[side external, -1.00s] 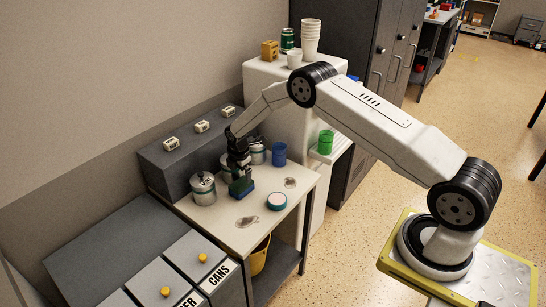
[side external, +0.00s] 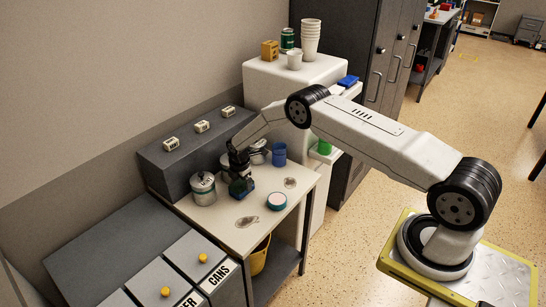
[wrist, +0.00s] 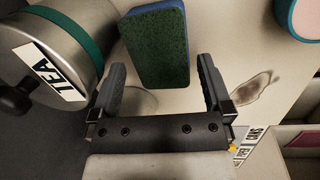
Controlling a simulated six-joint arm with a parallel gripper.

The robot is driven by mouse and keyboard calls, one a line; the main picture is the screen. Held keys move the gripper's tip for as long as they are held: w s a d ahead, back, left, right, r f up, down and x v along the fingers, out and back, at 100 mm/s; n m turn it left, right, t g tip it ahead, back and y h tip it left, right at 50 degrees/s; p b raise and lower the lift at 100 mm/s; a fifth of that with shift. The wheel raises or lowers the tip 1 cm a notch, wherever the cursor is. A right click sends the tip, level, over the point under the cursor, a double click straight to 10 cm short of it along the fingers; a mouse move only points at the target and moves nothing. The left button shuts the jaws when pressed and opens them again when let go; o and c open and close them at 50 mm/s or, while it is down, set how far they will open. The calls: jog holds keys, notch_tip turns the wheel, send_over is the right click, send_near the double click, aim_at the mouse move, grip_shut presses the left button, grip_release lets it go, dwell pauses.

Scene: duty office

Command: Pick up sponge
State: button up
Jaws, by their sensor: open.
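The sponge (wrist: 158,48) is a block with a dark green scouring face and a blue body. In the side view it (side external: 243,190) sits on the worktop (side external: 222,229), partly hidden by my gripper (side external: 240,176). In the wrist view my gripper (wrist: 162,74) is open. Its fingers stand apart on either side of the sponge's near end, with visible gaps. No grip on the sponge shows. Whether the fingertips are level with the sponge or above it, I cannot tell.
A metal canister labelled TEA (wrist: 62,55) stands close to the left finger. A round teal-rimmed tin (side external: 277,201) and a blue cup (side external: 279,154) stand to the right. Brown stains (side external: 248,221) mark the worktop. A grey raised ledge (side external: 176,165) runs behind.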

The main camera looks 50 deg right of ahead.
jog(key=shift+w+d+f, duration=0.1)
jog(key=shift+w+f, duration=0.05)
jog(key=shift+f, duration=0.9)
jog(key=c, duration=1)
